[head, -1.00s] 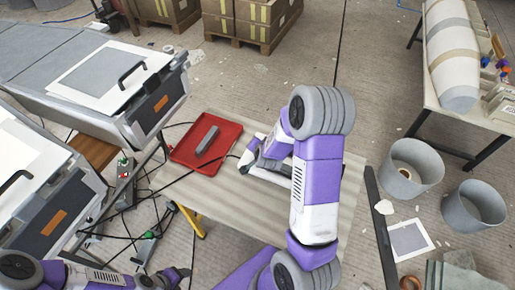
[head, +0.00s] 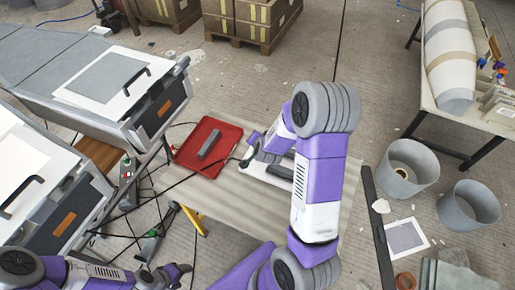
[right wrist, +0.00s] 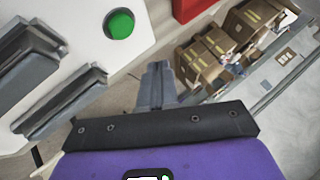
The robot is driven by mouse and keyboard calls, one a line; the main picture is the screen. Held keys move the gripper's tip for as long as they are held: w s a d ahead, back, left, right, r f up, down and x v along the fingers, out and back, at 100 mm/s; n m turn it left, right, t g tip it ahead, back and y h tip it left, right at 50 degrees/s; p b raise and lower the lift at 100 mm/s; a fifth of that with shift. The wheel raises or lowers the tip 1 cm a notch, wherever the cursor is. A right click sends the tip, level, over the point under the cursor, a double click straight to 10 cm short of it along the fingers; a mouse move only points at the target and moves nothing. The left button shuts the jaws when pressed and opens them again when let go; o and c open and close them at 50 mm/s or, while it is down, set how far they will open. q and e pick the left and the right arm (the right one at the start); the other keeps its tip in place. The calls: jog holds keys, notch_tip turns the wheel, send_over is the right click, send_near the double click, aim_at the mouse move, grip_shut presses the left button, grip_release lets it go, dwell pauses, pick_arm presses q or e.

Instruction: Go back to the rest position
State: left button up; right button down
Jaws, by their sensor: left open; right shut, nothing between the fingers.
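My left arm comes in low at the left of the head view, and its gripper (head: 178,271) is small and dark near the bottom edge. It is open, with nothing seen between its fingers. My right arm stands raised and bent in the middle of the head view, over the striped bench top. Its forearm partly hides the right gripper. In the right wrist view the right gripper (right wrist: 158,75) shows its grey fingers together, with nothing between them.
A red tray (head: 184,158) holding a grey bar (head: 208,143) lies left of my right forearm. Moulds with black handles (head: 122,84) fill the left. Grey buckets (head: 470,208) and a table with a pale cylinder (head: 450,60) stand right.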

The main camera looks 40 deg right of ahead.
jog(key=shift+r, duration=0.3)
